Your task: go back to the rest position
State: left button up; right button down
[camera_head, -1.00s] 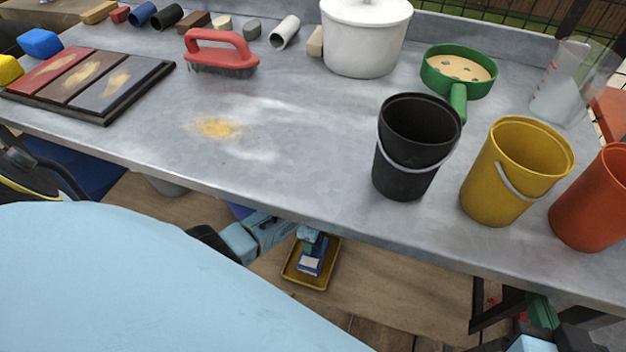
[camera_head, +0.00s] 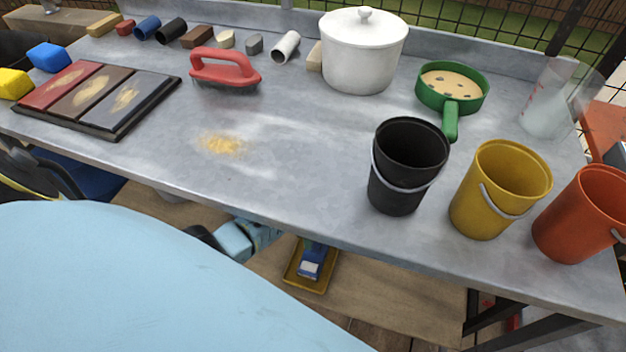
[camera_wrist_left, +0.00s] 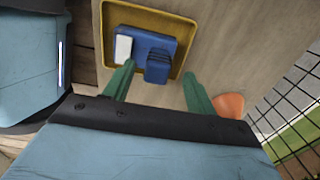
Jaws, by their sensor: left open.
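My left gripper (camera_wrist_left: 159,70) shows in the left wrist view as two green fingers, spread apart and open. No object is between the fingertips at their own height. Past them, lower down, lies a yellow tray (camera_wrist_left: 186,28) with a blue object (camera_wrist_left: 158,62) and a white piece in it. In the head view my left arm (camera_head: 245,238) shows partly below the table's front edge, near the same yellow tray (camera_head: 291,277); its fingers are not clearly seen there. My right gripper is in neither view.
The grey worktop (camera_head: 290,190) is above the arm. Near its front right stand a black bucket (camera_head: 398,190), a yellow bucket (camera_head: 478,213) and an orange bucket (camera_head: 570,230). A white pot (camera_head: 362,60), green sieve (camera_head: 449,120) and red-handled brush (camera_head: 225,72) stand further back.

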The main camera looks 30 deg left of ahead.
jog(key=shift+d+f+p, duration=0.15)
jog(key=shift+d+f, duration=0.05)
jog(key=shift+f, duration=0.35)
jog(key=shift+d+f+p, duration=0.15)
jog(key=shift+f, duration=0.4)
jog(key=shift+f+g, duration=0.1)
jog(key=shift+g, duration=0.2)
